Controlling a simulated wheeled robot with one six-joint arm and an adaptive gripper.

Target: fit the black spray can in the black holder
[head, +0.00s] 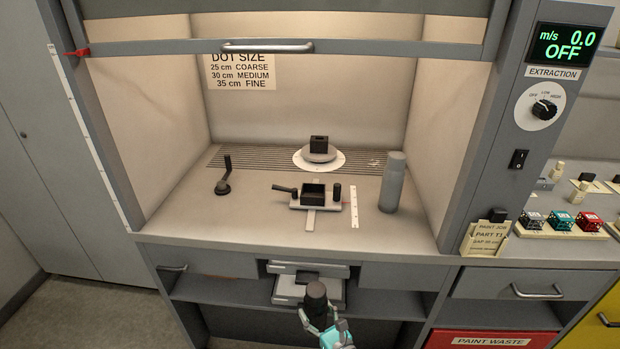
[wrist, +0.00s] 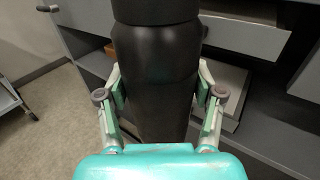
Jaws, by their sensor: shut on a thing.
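The black spray can (head: 316,291) is upright in my gripper (head: 320,315), in front of the cabinet below the hood. In the wrist view the can (wrist: 155,75) stands between the two fingers of my gripper (wrist: 160,95), which are shut on its sides. Its top is cut off by the frame edge there. An open black square holder (head: 314,193) sits on a pale fixture on the hood floor, above and beyond the can, apart from it.
A raised sash with a handle (head: 267,47) spans the hood's top. A grey cylinder (head: 393,182) stands right of the fixture, a black stand (head: 224,176) left. A turntable (head: 319,158) bears a black box behind. Light tray (head: 289,291) juts below the hood floor.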

